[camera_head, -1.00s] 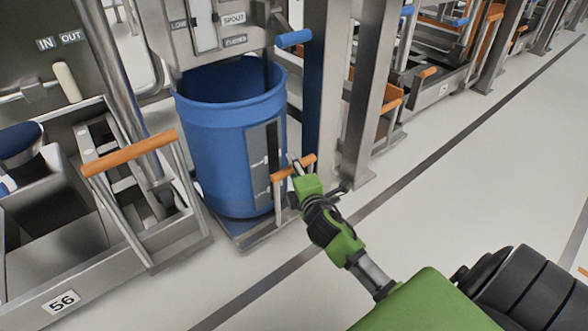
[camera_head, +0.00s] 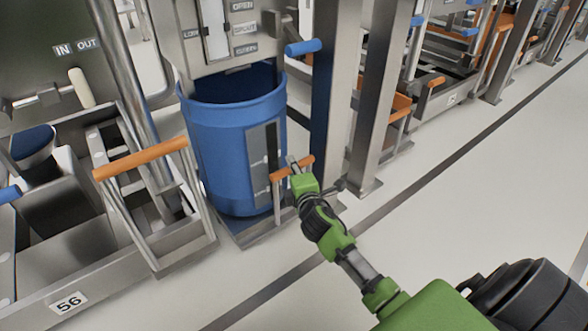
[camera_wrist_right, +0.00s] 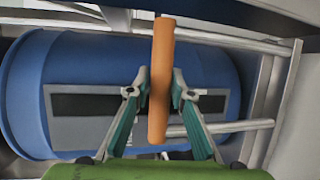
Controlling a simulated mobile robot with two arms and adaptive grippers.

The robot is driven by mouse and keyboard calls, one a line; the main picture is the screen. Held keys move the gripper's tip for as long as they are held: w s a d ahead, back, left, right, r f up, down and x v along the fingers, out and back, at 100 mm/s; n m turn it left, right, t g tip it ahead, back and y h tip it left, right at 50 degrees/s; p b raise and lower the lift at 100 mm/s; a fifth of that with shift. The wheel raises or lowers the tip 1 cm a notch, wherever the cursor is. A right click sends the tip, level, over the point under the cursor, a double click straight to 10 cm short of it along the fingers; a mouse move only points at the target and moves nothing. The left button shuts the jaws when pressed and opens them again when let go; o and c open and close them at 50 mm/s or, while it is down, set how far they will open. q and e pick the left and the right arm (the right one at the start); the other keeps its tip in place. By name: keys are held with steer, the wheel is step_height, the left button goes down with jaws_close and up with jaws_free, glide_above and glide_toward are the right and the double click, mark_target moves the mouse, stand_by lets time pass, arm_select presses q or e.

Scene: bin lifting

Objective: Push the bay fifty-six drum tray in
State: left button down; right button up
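The bay fifty-six drum tray (camera_head: 262,234) is a low metal tray at the foot of the bay, with a blue drum (camera_head: 225,155) standing upright on it. A small upright frame at its front carries an orange handle bar (camera_head: 306,161). My right gripper (camera_head: 294,165) is at this handle. In the right wrist view the orange bar (camera_wrist_right: 160,85) runs between the two fingers (camera_wrist_right: 161,88), whose tips close against both sides of it. The drum lies behind the bar there. My left gripper is out of view.
A bin with a longer orange handle (camera_head: 140,158) and a 56 plate (camera_head: 68,303) is at left. A steel post (camera_head: 336,90) stands right of the drum, with a blue handle (camera_head: 303,47) beside it. The floor (camera_head: 450,190) at right is clear.

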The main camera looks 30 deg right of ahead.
steer(key=shift+o, duration=0.6)
steer(key=shift+w, duration=0.15)
steer(key=shift+a, duration=0.1)
steer(key=v, duration=1.2)
